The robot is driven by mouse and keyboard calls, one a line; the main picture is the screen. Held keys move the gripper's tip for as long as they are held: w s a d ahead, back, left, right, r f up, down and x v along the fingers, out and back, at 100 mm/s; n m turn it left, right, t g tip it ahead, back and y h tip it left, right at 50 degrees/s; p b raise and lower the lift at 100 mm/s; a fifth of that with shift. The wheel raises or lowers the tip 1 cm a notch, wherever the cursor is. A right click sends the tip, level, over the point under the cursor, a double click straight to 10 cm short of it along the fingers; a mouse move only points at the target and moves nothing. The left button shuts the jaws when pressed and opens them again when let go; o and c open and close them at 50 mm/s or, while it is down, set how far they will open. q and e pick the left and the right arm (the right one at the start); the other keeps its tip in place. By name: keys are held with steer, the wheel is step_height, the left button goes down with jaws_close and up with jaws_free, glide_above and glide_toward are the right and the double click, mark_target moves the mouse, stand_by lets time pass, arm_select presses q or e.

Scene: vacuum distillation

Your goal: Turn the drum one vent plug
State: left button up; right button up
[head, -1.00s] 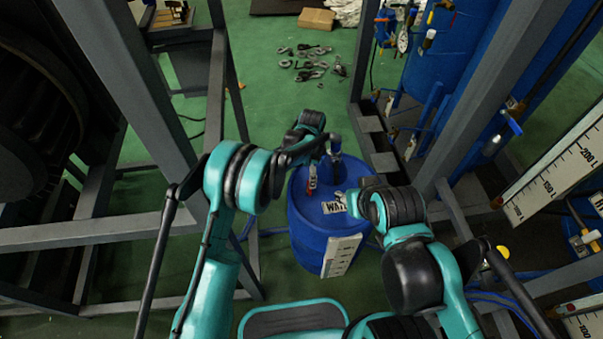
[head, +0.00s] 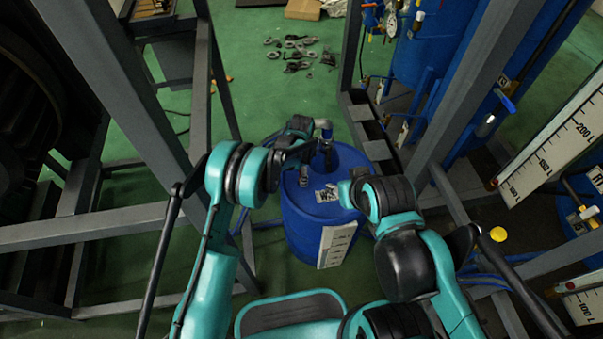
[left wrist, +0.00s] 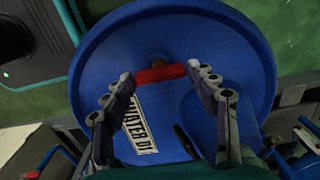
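The blue drum (head: 305,225) stands on the floor in front of me. In the left wrist view its round top (left wrist: 110,45) fills the middle. A red bar-shaped plug handle (left wrist: 160,73) lies nearly level on it. My left gripper (left wrist: 160,76) has its fingers spread, one at each end of the red handle; I cannot tell whether they touch it. In the head view my left gripper (head: 303,178) is low over the drum top, and the red handle is not clearly visible.
Grey frame posts (head: 480,85) rise on both sides. Loose metal parts (head: 295,55) lie on the green floor farther back.

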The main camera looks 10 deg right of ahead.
arm_select(q)
steer(key=c, duration=0.5)
steer(key=shift+n, duration=0.3)
steer(key=n, duration=0.5)
steer(key=shift+b, duration=0.3)
steer(key=n, duration=0.5)
steer(key=shift+n, duration=0.4)
steer(key=n, duration=1.2)
steer(key=shift+n, duration=0.3)
